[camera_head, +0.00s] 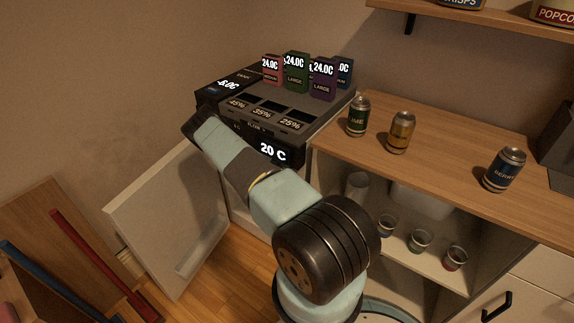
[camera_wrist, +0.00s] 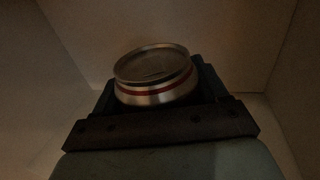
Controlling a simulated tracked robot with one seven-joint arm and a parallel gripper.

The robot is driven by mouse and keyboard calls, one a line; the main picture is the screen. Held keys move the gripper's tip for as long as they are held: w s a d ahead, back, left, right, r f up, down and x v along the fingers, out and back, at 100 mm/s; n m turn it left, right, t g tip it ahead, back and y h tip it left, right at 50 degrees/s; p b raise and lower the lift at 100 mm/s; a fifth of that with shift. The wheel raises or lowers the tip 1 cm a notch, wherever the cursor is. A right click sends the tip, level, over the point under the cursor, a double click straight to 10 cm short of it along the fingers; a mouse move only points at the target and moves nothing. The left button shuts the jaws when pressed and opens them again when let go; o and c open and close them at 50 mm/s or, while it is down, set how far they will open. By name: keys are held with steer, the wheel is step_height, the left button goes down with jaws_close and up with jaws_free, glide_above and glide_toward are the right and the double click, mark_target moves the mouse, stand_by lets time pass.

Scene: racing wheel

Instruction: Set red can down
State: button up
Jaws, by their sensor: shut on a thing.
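The red can (camera_wrist: 155,92) shows in the wrist view as a silver can top with a red band below its rim. My gripper (camera_wrist: 157,84) is shut on it, with dark fingers at its left and right sides. The can's lower body is hidden by the gripper. Pale walls surround it in a dim, enclosed space; whether the can touches a surface below cannot be told. In the head view my arm reaches up and left, and neither the gripper nor the red can can be made out.
A black machine (camera_head: 268,152) with several coloured boxes stands behind my arm. A white cabinet door (camera_head: 165,225) hangs open at left. A green can (camera_head: 358,116), a gold can (camera_head: 401,132) and a blue can (camera_head: 504,170) stand on the wooden counter (camera_head: 450,150).

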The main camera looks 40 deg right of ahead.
steer(key=shift+d+f, duration=0.1)
steer(key=shift+f, duration=1.7)
steer(key=shift+w+d+f, duration=0.1)
steer(key=shift+d+f, duration=0.05)
steer(key=shift+f, duration=0.2)
steer(key=shift+f, duration=0.1)
steer(key=o, duration=1.3)
steer(key=v, duration=1.2)
